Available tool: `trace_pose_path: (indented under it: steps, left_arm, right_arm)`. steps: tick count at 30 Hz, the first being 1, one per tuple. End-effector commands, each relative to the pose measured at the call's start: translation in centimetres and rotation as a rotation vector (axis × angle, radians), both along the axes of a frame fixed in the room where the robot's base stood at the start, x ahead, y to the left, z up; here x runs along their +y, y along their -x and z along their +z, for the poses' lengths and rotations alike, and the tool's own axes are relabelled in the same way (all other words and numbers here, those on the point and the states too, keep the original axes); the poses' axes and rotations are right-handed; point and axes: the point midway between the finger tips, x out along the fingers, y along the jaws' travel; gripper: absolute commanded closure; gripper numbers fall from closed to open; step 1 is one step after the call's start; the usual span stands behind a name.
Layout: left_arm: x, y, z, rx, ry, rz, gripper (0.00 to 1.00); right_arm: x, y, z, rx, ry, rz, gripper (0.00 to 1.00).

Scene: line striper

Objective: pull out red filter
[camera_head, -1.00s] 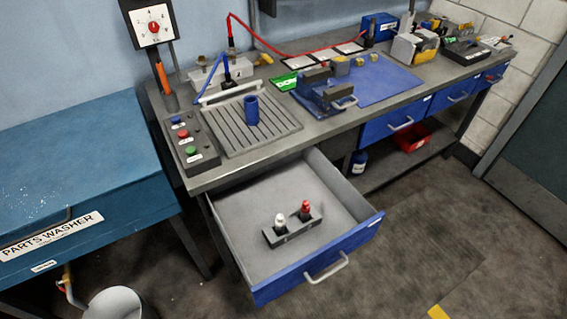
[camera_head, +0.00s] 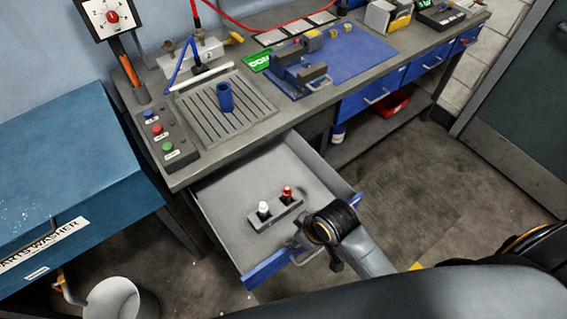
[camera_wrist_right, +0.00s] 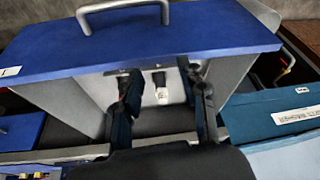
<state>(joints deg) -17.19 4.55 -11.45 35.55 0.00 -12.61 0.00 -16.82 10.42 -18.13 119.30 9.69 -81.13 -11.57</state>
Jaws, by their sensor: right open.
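The red filter (camera_head: 287,192) stands upright in a grey holder block (camera_head: 276,214) inside the open drawer (camera_head: 212,210). A white filter (camera_head: 264,208) stands to its left in the same block. My right gripper (camera_wrist_right: 160,76) is open. In the head view its arm reaches in from the lower right, and the wrist is over the drawer's blue front, right of and nearer than the block. In the right wrist view the white filter (camera_wrist_right: 162,95) shows between the fingers; I cannot make out the red one there. My left gripper is not in view.
The blue drawer front (camera_wrist_right: 150,45) and its handle (camera_wrist_right: 125,12) are close to the right wrist. The bench (camera_head: 190,172) with a slotted tray and buttons stands behind the drawer. A blue parts washer (camera_head: 70,180) is at the left, with a bucket (camera_head: 122,298) below.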

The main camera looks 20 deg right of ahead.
Motion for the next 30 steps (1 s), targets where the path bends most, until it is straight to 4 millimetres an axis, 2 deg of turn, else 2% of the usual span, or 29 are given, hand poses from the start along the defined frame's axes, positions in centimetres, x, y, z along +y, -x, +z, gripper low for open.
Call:
trace_pose_path:
  steps: [8, 10, 13, 17, 22, 27, 30]
  left_arm:
    - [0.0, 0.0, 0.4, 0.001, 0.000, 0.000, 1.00]
    - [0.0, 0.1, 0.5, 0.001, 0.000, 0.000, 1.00]
    - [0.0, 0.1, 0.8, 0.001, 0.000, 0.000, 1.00]
    - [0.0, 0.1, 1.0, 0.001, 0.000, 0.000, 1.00]
    - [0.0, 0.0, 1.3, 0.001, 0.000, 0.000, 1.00]
    - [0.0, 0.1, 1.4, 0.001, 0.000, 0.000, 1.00]
    - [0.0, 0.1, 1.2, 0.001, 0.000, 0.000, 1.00]
  right_arm:
    - [4.9, -4.3, 0.8, -0.041, 0.010, 0.375, 0.58]
    - [6.0, -5.7, 1.1, -0.051, 0.034, 0.528, 0.58]
    - [6.6, -8.1, 1.3, -0.049, 0.095, 0.766, 0.58]
    - [4.9, -11.4, 1.9, -0.019, 0.195, 1.030, 0.58]
    - [0.6, -15.5, 3.3, 0.047, 0.305, 1.239, 0.58]
    - [-2.1, -17.6, 4.5, 0.086, 0.352, 1.321, 0.58]
    - [-2.6, -17.9, 4.6, 0.094, 0.356, 1.335, 0.58]
